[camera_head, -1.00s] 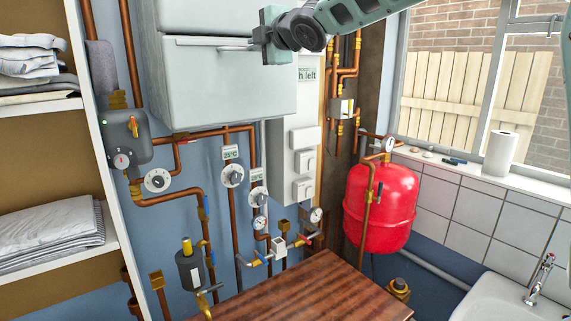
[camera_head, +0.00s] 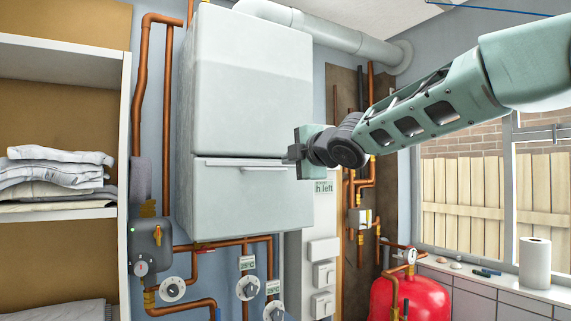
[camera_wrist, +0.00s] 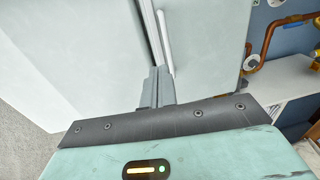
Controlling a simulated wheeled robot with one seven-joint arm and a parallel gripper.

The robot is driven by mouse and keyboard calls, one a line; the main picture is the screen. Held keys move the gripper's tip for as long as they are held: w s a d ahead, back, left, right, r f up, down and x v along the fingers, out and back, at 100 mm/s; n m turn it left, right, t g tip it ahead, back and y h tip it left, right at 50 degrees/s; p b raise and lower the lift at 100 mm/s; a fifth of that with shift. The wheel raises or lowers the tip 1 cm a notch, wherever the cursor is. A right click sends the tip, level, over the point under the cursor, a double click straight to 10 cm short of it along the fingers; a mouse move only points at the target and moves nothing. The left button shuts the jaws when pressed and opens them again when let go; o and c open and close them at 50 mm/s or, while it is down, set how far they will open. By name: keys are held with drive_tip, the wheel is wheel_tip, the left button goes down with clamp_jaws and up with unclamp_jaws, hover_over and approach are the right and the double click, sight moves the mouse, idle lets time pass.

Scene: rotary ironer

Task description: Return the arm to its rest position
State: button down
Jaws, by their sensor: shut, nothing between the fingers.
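My arm reaches in from the right in the head view, across the window and pipes. My gripper (camera_head: 291,153) is at its left end, in front of the right part of the grey-white wall cabinet (camera_head: 240,95). The gripper is shut and holds nothing. In the wrist view the narrow shut fingers (camera_wrist: 158,86) point at the cabinet's pale front, close to the bar handle (camera_wrist: 164,40). The handle (camera_head: 246,168) also shows in the head view, left of the gripper. I cannot tell whether the fingertips touch it.
A shelf (camera_head: 60,213) with folded linen stands at the left. Copper pipes and dials (camera_head: 248,287) run below the cabinet. A red tank (camera_head: 404,297) stands at the lower right, with a paper roll (camera_head: 535,263) on the sill. A grey duct (camera_head: 330,32) passes above the arm.

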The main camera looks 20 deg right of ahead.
drive_tip(key=r+v, duration=0.1)
drive_tip(key=v, duration=0.6)
drive_tip(key=s+a+f+m+g+h+b, duration=0.1)
drive_tip(key=s+a+f+m+g+b, duration=0.2)
drive_tip(key=f, duration=0.8)
drive_tip(key=s+a+f+m+g+b, duration=0.25)
drive_tip(key=s+f, duration=0.35)
drive_tip(key=f, duration=0.5)
drive_tip(key=s+a+f+m+g+h+b, duration=0.1)
drive_tip(key=s+a+f+m+g, duration=0.25)
drive_tip(key=f, duration=0.75)
drive_tip(key=s+f+m+g+h+b, duration=0.1)
drive_tip(key=s+f+m+g+b, duration=0.1)
drive_tip(key=s+f, duration=0.7)
drive_tip(key=s+d+f+m+g+h+b, duration=0.1)
drive_tip(key=s+f+g, duration=0.4)
drive_tip(key=s+f, duration=0.5)
drive_tip(key=s+m+b, duration=0.1)
drive_tip(key=s+b, duration=0.1)
drive_tip(key=s, duration=0.2)
drive_tip(key=shift+s+d, duration=0.2)
drive_tip(key=shift+s, duration=0.05)
drive_tip(key=shift+f, duration=0.1)
